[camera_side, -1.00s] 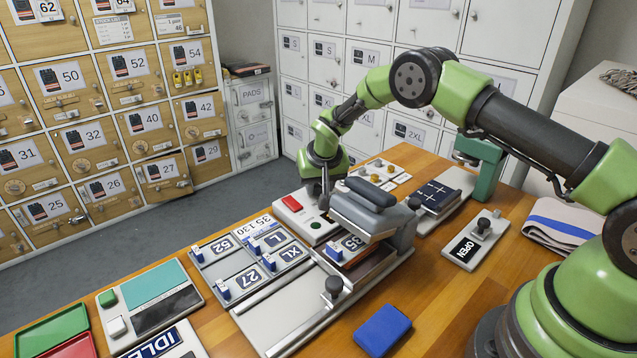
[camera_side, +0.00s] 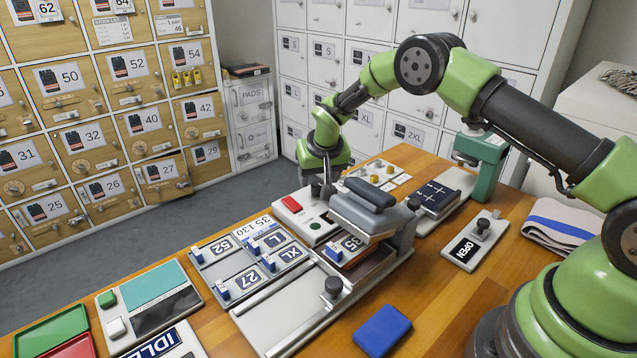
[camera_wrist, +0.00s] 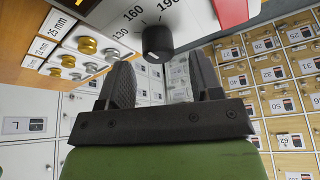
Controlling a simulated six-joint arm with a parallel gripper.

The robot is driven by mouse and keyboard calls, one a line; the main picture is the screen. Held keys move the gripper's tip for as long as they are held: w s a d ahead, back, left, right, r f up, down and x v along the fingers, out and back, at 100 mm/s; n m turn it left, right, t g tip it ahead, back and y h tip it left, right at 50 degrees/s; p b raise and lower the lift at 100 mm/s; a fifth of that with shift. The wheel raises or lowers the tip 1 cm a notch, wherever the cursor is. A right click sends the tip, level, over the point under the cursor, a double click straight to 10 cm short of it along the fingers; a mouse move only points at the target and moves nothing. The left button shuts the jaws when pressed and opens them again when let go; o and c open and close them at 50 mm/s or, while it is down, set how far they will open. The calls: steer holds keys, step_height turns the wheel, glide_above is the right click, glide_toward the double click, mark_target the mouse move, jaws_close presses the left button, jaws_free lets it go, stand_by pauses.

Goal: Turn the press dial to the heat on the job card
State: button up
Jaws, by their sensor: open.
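The press dial (camera_wrist: 157,42) is a black round knob on a pale face marked 130, 160 and 190 in the wrist view. Its exact setting is hard to tell. My gripper (camera_wrist: 160,68) is open, its fingers apart on either side of the knob's near end, with no clear contact. In the side view my gripper (camera_side: 324,187) points down behind the press (camera_side: 368,208), and the dial is hidden there.
Number and letter plates lie on the tray (camera_side: 224,270). Brass and silver pegs (camera_wrist: 83,45) stand near the dial.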

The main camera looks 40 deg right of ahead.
mark_target(319, 185)
step_height(319, 185, up, 8)
steer(key=shift+f, duration=0.15)
stand_by(0.3)
steer(key=m, duration=0.4)
steer(key=s+m+y, duration=0.1)
steer(key=m, duration=0.1)
steer(key=shift+d+f, duration=0.2)
steer(key=f+m, duration=0.3)
steer(key=m, duration=0.4)
steer(key=f+m+y, duration=0.1)
steer(key=f+m, duration=0.2)
steer(key=m, duration=0.4)
steer(key=w+f+m+y, duration=0.1)
steer(key=f+m, duration=0.2)
steer(key=m, duration=0.4)
steer(key=shift+w+f, duration=0.1)
steer(key=shift+f, duration=0.2)
